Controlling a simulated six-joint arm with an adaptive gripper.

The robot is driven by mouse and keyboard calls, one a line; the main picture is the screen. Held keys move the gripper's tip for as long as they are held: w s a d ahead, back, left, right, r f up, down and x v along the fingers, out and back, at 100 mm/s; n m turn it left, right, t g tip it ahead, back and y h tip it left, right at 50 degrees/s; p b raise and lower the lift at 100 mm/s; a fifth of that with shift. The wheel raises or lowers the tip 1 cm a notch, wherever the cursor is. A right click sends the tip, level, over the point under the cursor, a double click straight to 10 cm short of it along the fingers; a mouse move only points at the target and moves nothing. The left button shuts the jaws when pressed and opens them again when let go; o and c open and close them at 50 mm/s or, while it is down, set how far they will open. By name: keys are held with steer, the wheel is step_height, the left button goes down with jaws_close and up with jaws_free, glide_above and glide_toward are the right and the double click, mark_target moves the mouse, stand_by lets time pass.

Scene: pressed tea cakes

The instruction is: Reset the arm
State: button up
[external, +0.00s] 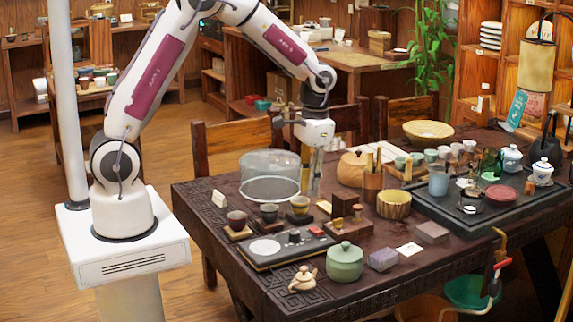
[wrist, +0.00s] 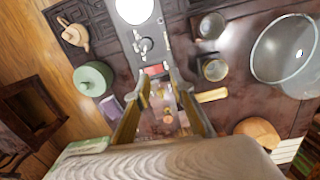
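My arm, white with dark red panels, reaches from its pedestal over the dark wooden table (external: 215,215). My gripper (external: 312,188) points down over the table, just right of the round clear glass cover (external: 268,172). In the wrist view my gripper (wrist: 164,92) shows two fingers standing apart with a gap between them. I see nothing held between the fingertips. The exact height of the fingertips above the table is hard to tell.
Near my gripper are a round tan object (external: 352,168), wooden blocks (external: 345,204), small cups (external: 269,212) and a dark panel with a white disc (external: 268,250). A green lidded jar (external: 344,262) stands at the front. A crowded tea tray (external: 450,208) lies right.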

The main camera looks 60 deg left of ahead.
steer(key=s+a+r+t, duration=0.3)
steer(key=s+a+r, duration=0.1)
steer(key=s+r, duration=0.5)
steer(key=s+a+r+t, duration=0.3)
steer(key=s+r, duration=0.6)
steer(key=s, duration=0.5)
steer(key=shift+a+r+n, duration=0.3)
steer(key=shift+a+n, duration=0.05)
steer(key=shift+n, duration=0.05)
stand_by(1.1)
